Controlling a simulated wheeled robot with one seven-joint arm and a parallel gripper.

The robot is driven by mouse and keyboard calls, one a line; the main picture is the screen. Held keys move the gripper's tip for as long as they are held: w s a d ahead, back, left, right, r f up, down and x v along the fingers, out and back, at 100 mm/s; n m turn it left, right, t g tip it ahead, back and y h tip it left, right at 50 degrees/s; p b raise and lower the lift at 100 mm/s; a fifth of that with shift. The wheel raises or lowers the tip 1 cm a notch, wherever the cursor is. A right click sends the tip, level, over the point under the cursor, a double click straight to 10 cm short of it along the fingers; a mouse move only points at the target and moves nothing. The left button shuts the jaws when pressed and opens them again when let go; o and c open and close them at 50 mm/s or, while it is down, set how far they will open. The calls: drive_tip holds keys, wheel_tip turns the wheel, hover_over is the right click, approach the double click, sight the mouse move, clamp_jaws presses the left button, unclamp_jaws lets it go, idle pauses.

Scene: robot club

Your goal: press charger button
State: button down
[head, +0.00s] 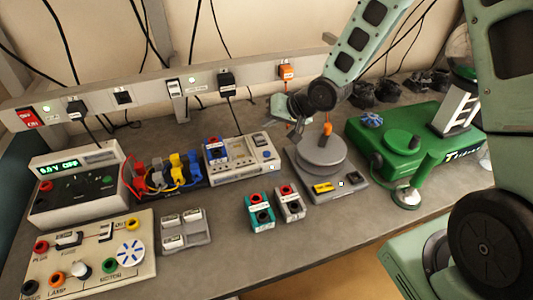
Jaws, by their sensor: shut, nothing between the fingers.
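The grey-white box that looks like the charger (238,176) stands at the middle of the bench, against the back. A blue pack (213,145) with a dark and red top sits in its left bay. Small marks show on its right part, one of them a small bluish spot (268,154) that may be the button. My gripper (295,129) is shut and empty. It hangs from my arm at the upper right of the charger, apart from it, near the back edge of the round-plate device. Its fingertips are small and hard to make out.
A round-plate device (347,186) stands right of the charger, a green machine (427,142) farther right. Clip leads (160,172) and a power supply (77,205) are left. Teal (261,212) and grey (290,203) packs stand in front. A socket strip (147,96) runs behind.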

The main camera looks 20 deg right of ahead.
sight(270, 154)
drive_tip(key=shift+f+b, duration=3.55)
drive_tip(key=shift+f, duration=0.65)
drive_tip(key=shift+f, duration=0.15)
drive_tip(key=shift+f, duration=0.25)
drive_tip(key=shift+f+b, duration=0.35)
drive_tip(key=shift+b, duration=0.1)
drive_tip(key=shift+r, duration=0.1)
drive_tip(key=shift+r+p, duration=0.7)
drive_tip(key=shift+p, duration=0.1)
wheel_tip(270, 154, up, 5)
drive_tip(key=p, duration=0.4)
drive_tip(key=shift+p, duration=0.3)
